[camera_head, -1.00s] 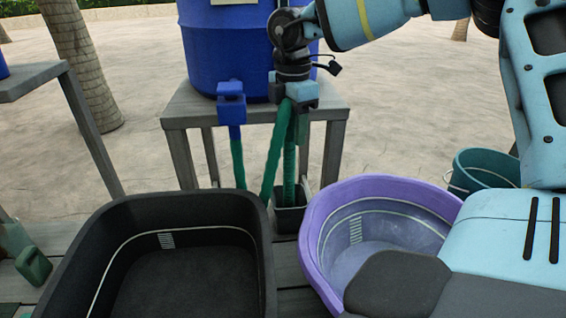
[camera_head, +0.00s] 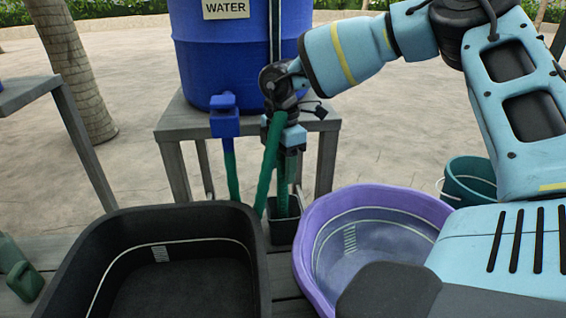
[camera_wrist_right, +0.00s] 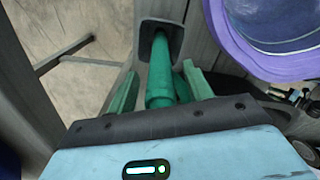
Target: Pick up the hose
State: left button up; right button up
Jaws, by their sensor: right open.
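The green hose (camera_head: 268,165) hangs below the blue tap (camera_head: 225,118) of the barrel, and a green length stands in a small black square holder (camera_head: 284,231) on the bench. My right gripper (camera_head: 289,148) points down above the holder, beside the upper part of the hose. In the right wrist view, the hose (camera_wrist_right: 160,75) rises from the holder between the two fingers of my open right gripper (camera_wrist_right: 160,92). Whether a finger touches it I cannot tell. My left gripper is not in view.
A black tub (camera_head: 262,260) stands at front left and a purple basin (camera_head: 306,245) at front right. A teal bucket (camera_head: 468,178) is behind the basin. The blue water barrel (camera_head: 235,60) stands on a grey table (camera_head: 180,125). A green can (camera_head: 25,282) is at far left.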

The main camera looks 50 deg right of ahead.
jog(key=shift+f, duration=0.55)
